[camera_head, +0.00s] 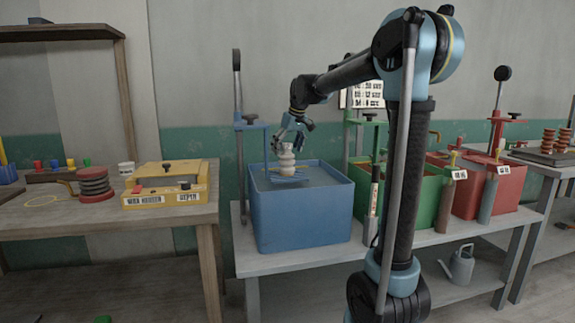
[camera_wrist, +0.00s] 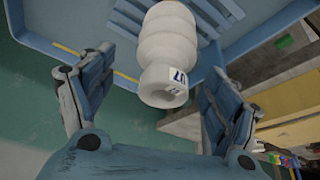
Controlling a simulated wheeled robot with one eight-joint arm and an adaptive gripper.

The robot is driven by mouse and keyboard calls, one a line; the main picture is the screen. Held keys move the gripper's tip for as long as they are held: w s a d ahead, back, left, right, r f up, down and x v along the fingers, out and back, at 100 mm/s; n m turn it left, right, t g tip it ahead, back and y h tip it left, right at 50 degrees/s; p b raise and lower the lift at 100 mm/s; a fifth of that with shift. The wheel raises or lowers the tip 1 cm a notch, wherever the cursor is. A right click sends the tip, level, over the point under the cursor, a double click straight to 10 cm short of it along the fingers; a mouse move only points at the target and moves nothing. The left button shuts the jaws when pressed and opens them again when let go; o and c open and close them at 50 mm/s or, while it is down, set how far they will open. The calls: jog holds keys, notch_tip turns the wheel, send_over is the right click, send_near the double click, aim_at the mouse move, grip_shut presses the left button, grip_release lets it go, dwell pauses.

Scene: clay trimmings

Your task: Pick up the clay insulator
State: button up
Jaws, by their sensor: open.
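The clay insulator (camera_head: 286,157) is a pale, ribbed, stacked piece that stands in the blue bin (camera_head: 302,216), near its back left side. In the wrist view the insulator (camera_wrist: 165,55) shows large at the top middle, with a small white label marked with blue characters on its near end. My gripper (camera_head: 291,136) is at the insulator's upper part in the head view. In the wrist view my gripper (camera_wrist: 150,105) has its two fingers spread wide, one on each side of the insulator's near end, with gaps between.
The blue bin stands on a grey bench (camera_head: 290,259) beside a green bin (camera_head: 428,200) and a red bin (camera_head: 497,190). A blue post (camera_head: 238,140) rises at its back left. A wooden table (camera_head: 70,222) on the left holds a yellow box (camera_head: 166,187).

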aim_at(285, 156)
jog(key=shift+x, duration=2.15)
jog(key=c, duration=1.8)
